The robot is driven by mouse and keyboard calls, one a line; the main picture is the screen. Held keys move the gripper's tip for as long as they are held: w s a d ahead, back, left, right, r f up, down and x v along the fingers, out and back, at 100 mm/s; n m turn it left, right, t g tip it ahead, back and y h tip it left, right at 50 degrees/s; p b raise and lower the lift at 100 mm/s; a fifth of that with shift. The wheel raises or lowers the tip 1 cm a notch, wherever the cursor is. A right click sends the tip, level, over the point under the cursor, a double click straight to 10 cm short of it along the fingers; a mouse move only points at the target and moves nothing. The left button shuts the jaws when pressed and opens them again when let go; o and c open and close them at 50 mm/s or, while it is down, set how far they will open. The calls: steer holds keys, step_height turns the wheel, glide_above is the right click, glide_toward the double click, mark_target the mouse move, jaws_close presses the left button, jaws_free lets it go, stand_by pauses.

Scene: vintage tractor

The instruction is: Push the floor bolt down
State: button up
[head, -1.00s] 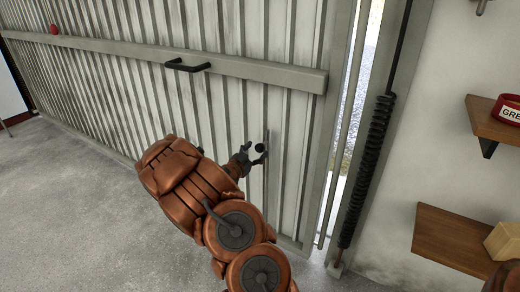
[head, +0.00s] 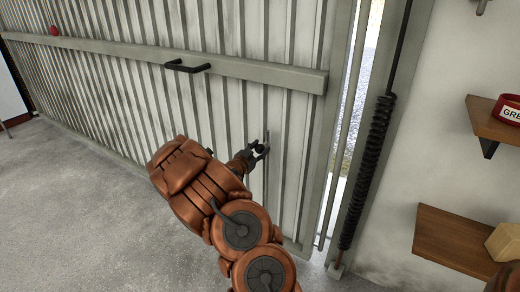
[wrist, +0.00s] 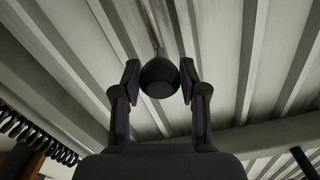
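The floor bolt is a thin upright rod (head: 266,180) on the lower right part of the ribbed metal door. Its round black knob (head: 260,148) also shows in the wrist view (wrist: 159,78). My gripper (head: 261,150) is at the knob, with its fingers open on both sides of it. In the wrist view the knob sits between the two fingertips (wrist: 159,84), with narrow gaps that suggest they are not closed on it. The rod runs away behind the knob there. The bolt's lower end is hard to make out.
The ribbed door (head: 130,100) has a crossbar (head: 260,72) with a black handle (head: 187,66) above my arm. A black coil spring (head: 370,165) stands right of the door. Wooden shelves (head: 450,240) are on the right wall. Concrete floor (head: 80,220) is clear at left.

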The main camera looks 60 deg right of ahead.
jaws_close()
steer(key=shift+f, duration=0.1)
steer(key=shift+f+b, duration=0.35)
steer(key=shift+f, duration=1.35)
steer(key=shift+o, duration=2.4)
jaws_free()
steer(key=shift+a, duration=0.1)
steer(key=a, duration=1.1)
steer(key=shift+s+a, duration=0.3)
steer(key=shift+a, duration=0.1)
